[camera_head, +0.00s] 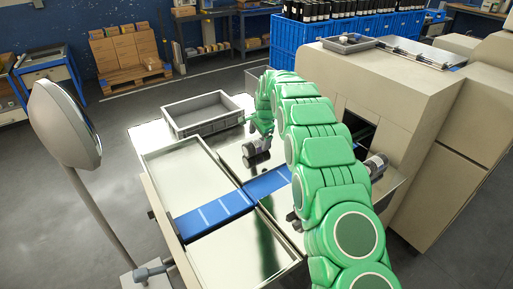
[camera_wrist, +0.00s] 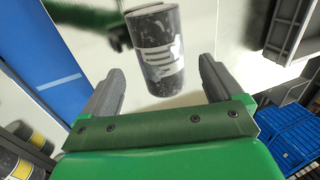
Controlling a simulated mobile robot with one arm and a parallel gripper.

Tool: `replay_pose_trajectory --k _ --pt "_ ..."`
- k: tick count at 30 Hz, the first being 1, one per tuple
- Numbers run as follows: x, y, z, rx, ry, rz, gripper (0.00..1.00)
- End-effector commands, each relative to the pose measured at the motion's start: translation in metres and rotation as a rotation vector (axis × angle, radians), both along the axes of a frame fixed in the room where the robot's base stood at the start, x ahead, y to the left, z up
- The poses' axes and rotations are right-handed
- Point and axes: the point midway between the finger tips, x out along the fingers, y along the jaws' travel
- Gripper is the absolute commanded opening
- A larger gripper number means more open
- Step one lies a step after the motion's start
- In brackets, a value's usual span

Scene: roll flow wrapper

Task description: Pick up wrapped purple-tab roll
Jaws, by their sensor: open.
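A dark grey roll with white markings (camera_wrist: 158,50) lies on the pale metal tabletop in the wrist view. Its near end reaches toward the space between my fingers, and its far end points up the picture. In the head view a dark roll (camera_head: 256,153) lies on the table just below my gripper (camera_head: 262,128). In the wrist view my gripper (camera_wrist: 161,78) is open, one finger on each side of the roll, with nothing held.
A grey crate (camera_head: 203,114) stands behind on the table; its edge shows upper right in the wrist view. A blue belt (camera_head: 214,213) crosses the metal table. The beige machine (camera_head: 405,100) stands right.

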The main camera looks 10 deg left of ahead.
Motion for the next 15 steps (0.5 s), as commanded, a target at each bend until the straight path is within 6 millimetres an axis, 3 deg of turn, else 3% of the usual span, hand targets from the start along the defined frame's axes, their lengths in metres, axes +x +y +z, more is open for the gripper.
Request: replay_pose_trajectory --k 15 --pt "0.011 0.007 -0.046 -0.001 0.001 0.000 0.93"
